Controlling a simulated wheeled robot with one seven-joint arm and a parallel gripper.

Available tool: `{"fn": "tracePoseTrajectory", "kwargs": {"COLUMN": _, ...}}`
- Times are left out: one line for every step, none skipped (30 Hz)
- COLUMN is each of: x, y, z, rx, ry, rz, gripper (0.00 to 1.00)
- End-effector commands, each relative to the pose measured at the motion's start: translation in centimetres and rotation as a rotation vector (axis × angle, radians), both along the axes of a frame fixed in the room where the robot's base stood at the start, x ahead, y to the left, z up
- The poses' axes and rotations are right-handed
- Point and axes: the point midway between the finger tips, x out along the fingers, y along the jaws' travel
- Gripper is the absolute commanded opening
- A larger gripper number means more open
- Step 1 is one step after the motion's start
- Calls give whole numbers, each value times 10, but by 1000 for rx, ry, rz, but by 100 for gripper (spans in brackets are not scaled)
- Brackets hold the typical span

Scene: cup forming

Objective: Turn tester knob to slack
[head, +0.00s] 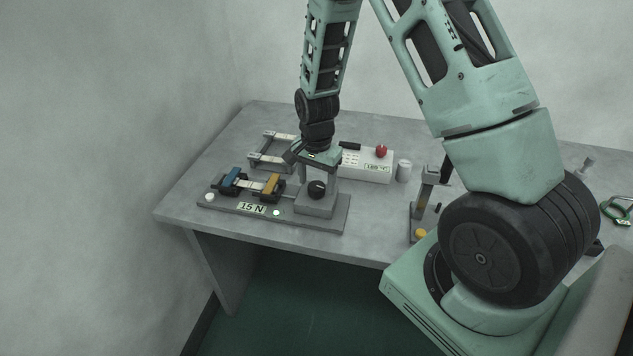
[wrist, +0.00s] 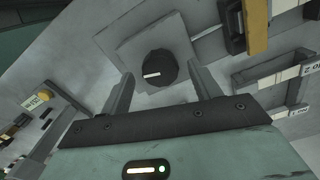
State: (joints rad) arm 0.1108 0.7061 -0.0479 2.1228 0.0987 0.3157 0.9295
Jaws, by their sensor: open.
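The tester (head: 330,224) stands at the front left of the table, a grey base with a "15 N" display (head: 252,208). Its round black knob (head: 317,188) sits on a grey block at the tester's right; a white pointer line shows on the knob (wrist: 157,68) in the wrist view. Blue (head: 229,179) and yellow (head: 272,185) clamps sit at the tester's left. My gripper (wrist: 160,82) is open, with its fingers on either side of the knob in the wrist view. I cannot tell whether they touch it.
A white box (head: 368,165) with a red button and a display stands behind the tester, beside a small light cylinder (head: 403,170). A grey frame (head: 268,150) lies at the back left. Another grey stand with a yellow button (head: 421,234) is to the right.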

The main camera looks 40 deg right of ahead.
Motion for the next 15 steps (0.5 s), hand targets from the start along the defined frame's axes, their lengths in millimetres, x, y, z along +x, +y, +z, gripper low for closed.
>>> {"fn": "tracePoseTrajectory", "kwargs": {"x": 0, "y": 0, "z": -5, "rx": 1, "ry": 1, "rz": 0, "gripper": 63}}
{"fn": "tracePoseTrajectory", "kwargs": {"x": 0, "y": 0, "z": -8, "rx": 1, "ry": 1, "rz": 0, "gripper": 63}}
{"fn": "tracePoseTrajectory", "kwargs": {"x": 0, "y": 0, "z": -10, "rx": 1, "ry": 1, "rz": 0, "gripper": 63}}
{"fn": "tracePoseTrajectory", "kwargs": {"x": 0, "y": 0, "z": -11, "rx": 1, "ry": 0, "rz": 0, "gripper": 63}}
{"fn": "tracePoseTrajectory", "kwargs": {"x": 0, "y": 0, "z": -13, "rx": 0, "ry": -1, "rz": 0, "gripper": 63}}
{"fn": "tracePoseTrajectory", "kwargs": {"x": 0, "y": 0, "z": -14, "rx": 0, "ry": -1, "rz": 0, "gripper": 63}}
{"fn": "tracePoseTrajectory", "kwargs": {"x": 0, "y": 0, "z": -14, "rx": 1, "ry": -2, "rz": 0, "gripper": 63}}
{"fn": "tracePoseTrajectory", "kwargs": {"x": 0, "y": 0, "z": -15, "rx": 1, "ry": -2, "rz": 0, "gripper": 63}}
{"fn": "tracePoseTrajectory", "kwargs": {"x": 0, "y": 0, "z": -15, "rx": 1, "ry": -2, "rz": 0, "gripper": 63}}
{"fn": "tracePoseTrajectory", "kwargs": {"x": 0, "y": 0, "z": -15, "rx": 1, "ry": -2, "rz": 0, "gripper": 63}}
{"fn": "tracePoseTrajectory", "kwargs": {"x": 0, "y": 0, "z": -15, "rx": 1, "ry": -2, "rz": 0, "gripper": 63}}
{"fn": "tracePoseTrajectory", "kwargs": {"x": 0, "y": 0, "z": -15, "rx": 1, "ry": -2, "rz": 0, "gripper": 63}}
{"fn": "tracePoseTrajectory", "kwargs": {"x": 0, "y": 0, "z": -15, "rx": 1, "ry": -2, "rz": 0, "gripper": 63}}
{"fn": "tracePoseTrajectory", "kwargs": {"x": 0, "y": 0, "z": -15, "rx": 1, "ry": -2, "rz": 0, "gripper": 63}}
{"fn": "tracePoseTrajectory", "kwargs": {"x": 0, "y": 0, "z": -15, "rx": 1, "ry": -2, "rz": 0, "gripper": 54}}
